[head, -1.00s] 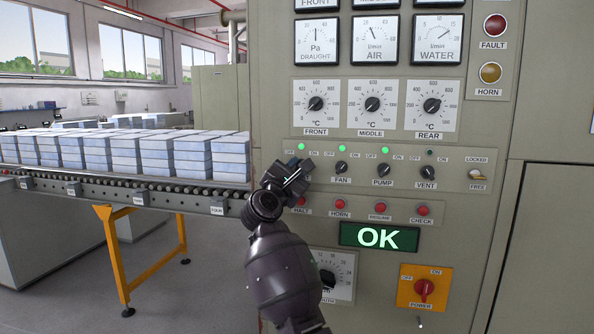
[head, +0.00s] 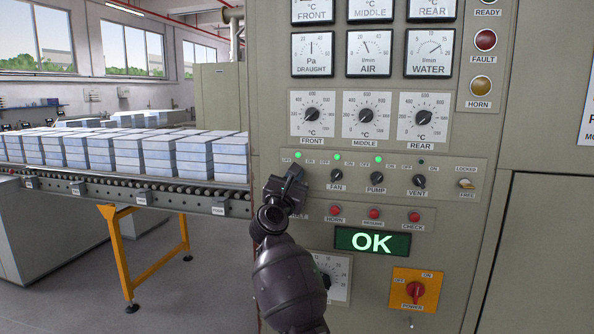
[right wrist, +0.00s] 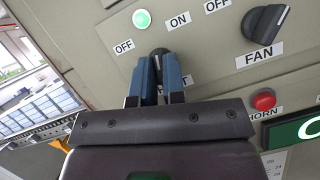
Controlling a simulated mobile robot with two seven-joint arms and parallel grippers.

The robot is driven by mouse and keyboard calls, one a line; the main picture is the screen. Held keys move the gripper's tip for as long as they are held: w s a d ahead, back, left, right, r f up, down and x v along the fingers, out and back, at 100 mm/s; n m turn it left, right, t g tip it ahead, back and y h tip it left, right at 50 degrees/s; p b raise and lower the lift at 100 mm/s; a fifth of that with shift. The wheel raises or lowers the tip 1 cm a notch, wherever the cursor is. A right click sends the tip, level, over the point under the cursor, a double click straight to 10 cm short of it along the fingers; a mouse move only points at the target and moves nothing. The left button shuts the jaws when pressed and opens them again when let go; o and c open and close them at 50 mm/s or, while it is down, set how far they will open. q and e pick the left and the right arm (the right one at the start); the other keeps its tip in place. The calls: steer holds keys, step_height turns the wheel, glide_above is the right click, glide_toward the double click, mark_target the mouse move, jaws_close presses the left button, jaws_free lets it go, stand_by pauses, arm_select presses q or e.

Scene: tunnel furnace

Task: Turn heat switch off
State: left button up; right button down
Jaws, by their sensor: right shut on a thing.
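The heat switch (right wrist: 157,50) is a dark knob on the grey panel, between the blue fingers of my right gripper (right wrist: 160,64) in the right wrist view. The fingers are shut on it and hide much of it, and its pointer direction cannot be told. Its label is mostly covered, with only a "T" showing. The lamp (right wrist: 141,19) above it glows green, with OFF and ON labels below the lamp. In the head view my right gripper (head: 296,174) covers the knob, and the lamp (head: 297,156) is lit green. My left gripper is not in view.
To the right are the fan (head: 336,176), pump (head: 376,178) and vent (head: 419,181) knobs. Red buttons (head: 335,210) sit close below. An "OK" display (head: 372,242) and a power switch (head: 414,289) are lower. A conveyor (head: 120,195) with stacked blocks stands left.

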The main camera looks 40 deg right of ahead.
arm_select(q)
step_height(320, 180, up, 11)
steer(key=p, duration=1.1)
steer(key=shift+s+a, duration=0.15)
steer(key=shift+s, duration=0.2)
arm_select(e)
steer(key=n+t+y, duration=0.1)
steer(key=n, duration=0.3)
steer(key=n+t+y, duration=0.2)
steer(key=n, duration=0.3)
steer(key=n+t+y, duration=0.1)
steer(key=n+y, duration=0.1)
steer(key=n, duration=0.3)
steer(key=shift+s+d+r+t, duration=0.15)
steer(key=shift+d+r+t, duration=0.05)
steer(key=shift+r+t, duration=0.1)
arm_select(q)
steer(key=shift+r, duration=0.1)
arm_select(e)
steer(key=shift+n+y, duration=0.3)
steer(key=shift+y, duration=0.1)
steer(key=c, duration=1.2)
jaws_free()
steer(key=shift+c, duration=0.2)
steer(key=shift+o, duration=0.2)
steer(key=shift+f, duration=0.2)
